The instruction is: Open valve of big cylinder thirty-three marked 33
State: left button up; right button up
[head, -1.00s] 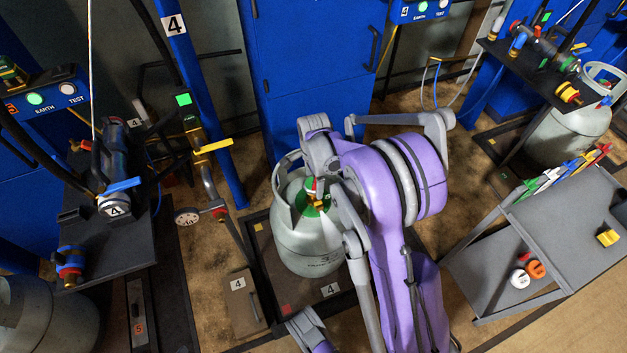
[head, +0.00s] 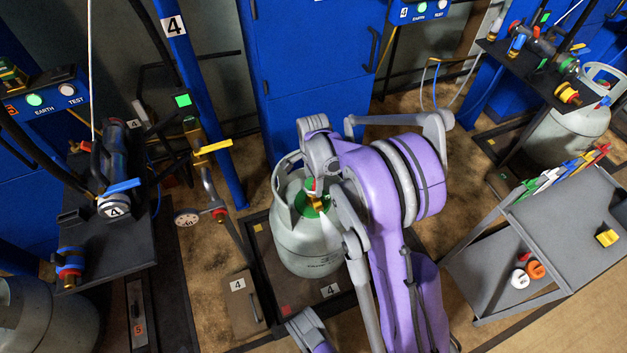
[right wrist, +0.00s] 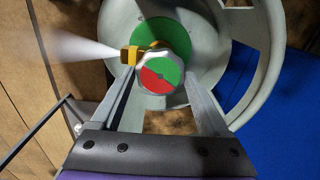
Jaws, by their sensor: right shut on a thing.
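The big grey cylinder (head: 297,250) stands in the middle of the head view on a dark stand marked 4. Its marking is too small to read surely. My right gripper (head: 322,190) reaches down inside its collar, partly hidden by my arm. In the right wrist view, my gripper (right wrist: 160,78) is shut on the round valve knob (right wrist: 160,82), whose face is part red and part green. The brass valve body (right wrist: 129,56) sits behind the knob, over a green ring (right wrist: 155,30). A white jet (right wrist: 80,47) sprays from the outlet. My left gripper does not show.
The cylinder's collar (right wrist: 272,60) curves close around the valve. A blue cabinet (head: 310,70) stands behind. At left are a black bench (head: 115,240) and a pipe with a yellow lever (head: 213,146). A grey cart (head: 560,220) stands at right, another cylinder (head: 570,135) beyond it.

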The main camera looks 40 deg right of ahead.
jog(key=n, duration=0.5)
jog(key=shift+w+n, duration=0.1)
jog(key=shift+n, duration=0.3)
jog(key=n, duration=0.5)
jog(key=shift+p, duration=0.4)
jog(key=n, duration=0.5)
jog(key=shift+w+a+n, duration=0.1)
jog(key=shift+n, duration=0.3)
jog(key=n+p, duration=0.1)
jog(key=n, duration=0.4)
jog(key=shift+a, duration=0.1)
jog(key=shift+n, duration=0.4)
jog(key=o, duration=1.2)
jog(key=shift+o, duration=0.2)
